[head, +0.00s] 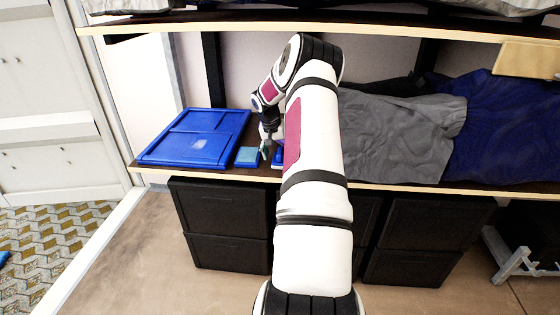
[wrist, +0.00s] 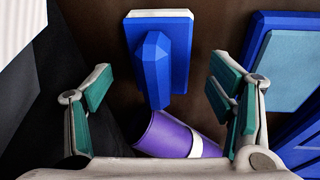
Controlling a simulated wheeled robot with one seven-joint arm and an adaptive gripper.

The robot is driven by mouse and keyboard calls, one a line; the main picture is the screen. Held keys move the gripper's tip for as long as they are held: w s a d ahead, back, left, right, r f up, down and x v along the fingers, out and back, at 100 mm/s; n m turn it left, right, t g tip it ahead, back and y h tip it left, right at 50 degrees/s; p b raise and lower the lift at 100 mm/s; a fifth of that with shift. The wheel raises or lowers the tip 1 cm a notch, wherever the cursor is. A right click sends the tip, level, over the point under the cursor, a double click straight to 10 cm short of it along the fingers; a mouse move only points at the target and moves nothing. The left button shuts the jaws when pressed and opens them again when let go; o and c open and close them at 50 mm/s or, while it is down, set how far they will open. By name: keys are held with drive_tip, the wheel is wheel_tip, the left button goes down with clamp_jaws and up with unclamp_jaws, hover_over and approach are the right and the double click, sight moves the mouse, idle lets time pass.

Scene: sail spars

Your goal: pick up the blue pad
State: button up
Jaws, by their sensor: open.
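Two blue pad-like things lie on the dark shelf, and I cannot tell for sure which is the task's pad. One is a blue block (wrist: 176,22) with a pale edge and a blue faceted piece on top; it lies ahead between my fingers in the wrist view. A bit of it shows beside my arm in the head view (head: 278,157). The other is a flat blue piece with a teal top (wrist: 298,70), right of my fingers in the wrist view and left of my gripper in the head view (head: 247,156). My gripper (wrist: 160,95) is open and empty above the shelf.
A purple cup (wrist: 172,136) with a white band lies by the faceted piece, low between my fingers. A large blue lid or tray (head: 200,137) lies left. Grey cloth (head: 400,135) and dark blue cloth (head: 505,130) fill the right. An upper shelf (head: 400,27) overhangs.

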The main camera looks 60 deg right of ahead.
drive_tip(key=shift+d+f, duration=0.1)
drive_tip(key=shift+f, duration=0.4)
drive_tip(key=c, duration=1.4)
